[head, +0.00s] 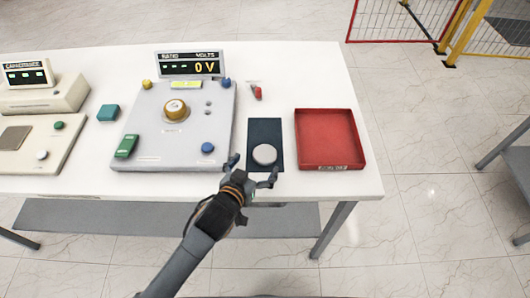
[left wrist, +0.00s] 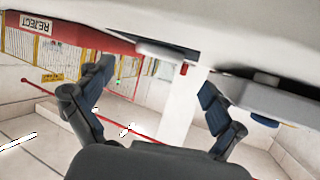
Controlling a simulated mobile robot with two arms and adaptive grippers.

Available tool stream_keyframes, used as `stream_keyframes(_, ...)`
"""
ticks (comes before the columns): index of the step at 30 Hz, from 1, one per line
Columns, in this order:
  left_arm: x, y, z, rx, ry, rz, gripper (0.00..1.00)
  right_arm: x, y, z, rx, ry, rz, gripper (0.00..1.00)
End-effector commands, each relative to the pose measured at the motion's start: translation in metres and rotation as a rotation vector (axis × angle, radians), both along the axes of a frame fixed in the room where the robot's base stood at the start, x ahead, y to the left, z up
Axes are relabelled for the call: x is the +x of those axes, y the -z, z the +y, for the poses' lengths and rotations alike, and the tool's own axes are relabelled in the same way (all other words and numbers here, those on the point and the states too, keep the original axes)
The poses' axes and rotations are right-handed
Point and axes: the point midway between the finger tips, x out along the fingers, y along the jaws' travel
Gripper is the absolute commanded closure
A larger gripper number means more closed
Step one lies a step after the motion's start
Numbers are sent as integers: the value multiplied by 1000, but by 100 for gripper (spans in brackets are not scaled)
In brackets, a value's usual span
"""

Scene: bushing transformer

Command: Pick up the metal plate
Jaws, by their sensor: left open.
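A round, light grey metal plate (head: 264,154) lies on a dark blue mat (head: 265,131) near the table's front edge. My left gripper (head: 253,171) is open at that edge, its fingers spread and pointing towards the plate. The plate sits just beyond the fingertips, towards the right finger; I see no grip on it. In the left wrist view, the open left gripper (left wrist: 155,88) has nothing between its fingers. A pale shape at the top there may be the plate's edge, but I cannot tell. My right gripper is not in view.
A red tray (head: 328,110) labelled REJECT (left wrist: 29,24) stands right of the mat. Left of it is a grey console (head: 150,142) reading 0 V. A small red-tipped object (head: 258,92) lies behind the mat. The white table's (head: 358,182) front edge lies close to the gripper.

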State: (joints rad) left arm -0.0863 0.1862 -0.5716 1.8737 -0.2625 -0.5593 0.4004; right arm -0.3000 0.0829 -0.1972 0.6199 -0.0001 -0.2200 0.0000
Motion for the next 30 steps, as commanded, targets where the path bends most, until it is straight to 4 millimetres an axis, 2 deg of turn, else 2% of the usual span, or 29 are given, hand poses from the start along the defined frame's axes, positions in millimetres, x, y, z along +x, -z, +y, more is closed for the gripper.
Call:
stream_keyframes(4,8,2,-4,-1,0,0,6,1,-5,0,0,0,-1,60)
stream_keyframes(13,40,17,-19,0,0,1,6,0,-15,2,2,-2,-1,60)
stream_keyframes(23,45,20,-21,0,1,1,6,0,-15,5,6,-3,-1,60)
stream_keyframes(30,45,20,-21,0,1,1,55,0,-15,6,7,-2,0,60)
